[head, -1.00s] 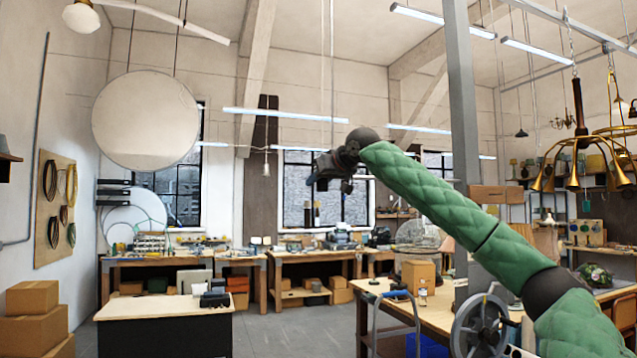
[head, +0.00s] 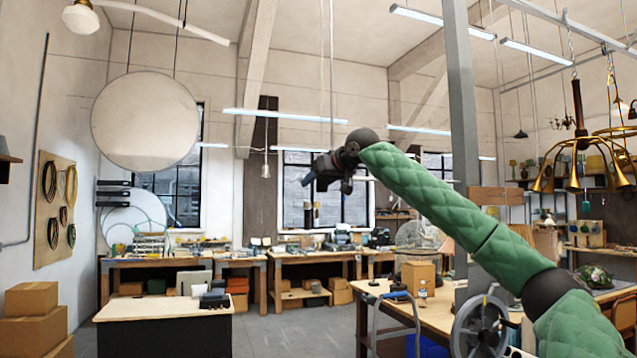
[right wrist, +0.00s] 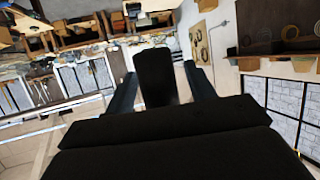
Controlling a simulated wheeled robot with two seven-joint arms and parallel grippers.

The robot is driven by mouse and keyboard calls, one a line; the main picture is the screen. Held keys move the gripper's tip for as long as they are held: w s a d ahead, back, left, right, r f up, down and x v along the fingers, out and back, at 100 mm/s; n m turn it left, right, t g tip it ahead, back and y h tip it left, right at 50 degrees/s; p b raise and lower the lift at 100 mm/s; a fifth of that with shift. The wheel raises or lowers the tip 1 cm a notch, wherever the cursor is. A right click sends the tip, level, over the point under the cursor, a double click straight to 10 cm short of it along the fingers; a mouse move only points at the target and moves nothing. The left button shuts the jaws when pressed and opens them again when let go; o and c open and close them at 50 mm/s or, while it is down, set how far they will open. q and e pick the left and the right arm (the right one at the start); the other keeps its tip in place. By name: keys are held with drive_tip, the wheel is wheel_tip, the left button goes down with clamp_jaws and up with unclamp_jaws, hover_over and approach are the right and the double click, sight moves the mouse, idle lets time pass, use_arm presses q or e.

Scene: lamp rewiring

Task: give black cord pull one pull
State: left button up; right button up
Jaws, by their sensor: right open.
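My right gripper (head: 324,182) is raised in the middle of the head view, in front of the window, with its jaws apart. Thin cords (head: 331,80) hang from above and run down to just above or behind it. I cannot make out a black pull at their lower end in the head view. In the right wrist view the two fingers of the right gripper (right wrist: 161,92) stand apart. A black block (right wrist: 155,75) shows between them; I cannot tell whether it is the cord pull or touches a finger. My left gripper is out of view.
A pale bell-shaped piece (head: 266,168) hangs on another cord to the left. A large white disc (head: 146,120) hangs further left. A grey post (head: 461,110) stands beside my right arm. A brass chandelier (head: 578,150) hangs at the right. Workbenches stand below.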

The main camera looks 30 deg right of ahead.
drive_tip(key=shift+s, duration=0.15)
drive_tip(key=shift+s+r, duration=0.1)
drive_tip(key=shift+s, duration=0.1)
drive_tip(key=shift+b+v, duration=0.7)
drive_tip(key=shift+v, duration=0.15)
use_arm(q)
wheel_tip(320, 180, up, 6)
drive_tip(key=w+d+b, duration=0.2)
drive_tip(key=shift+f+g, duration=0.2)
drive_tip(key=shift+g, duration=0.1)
use_arm(e)
drive_tip(key=shift+v, duration=2.65)
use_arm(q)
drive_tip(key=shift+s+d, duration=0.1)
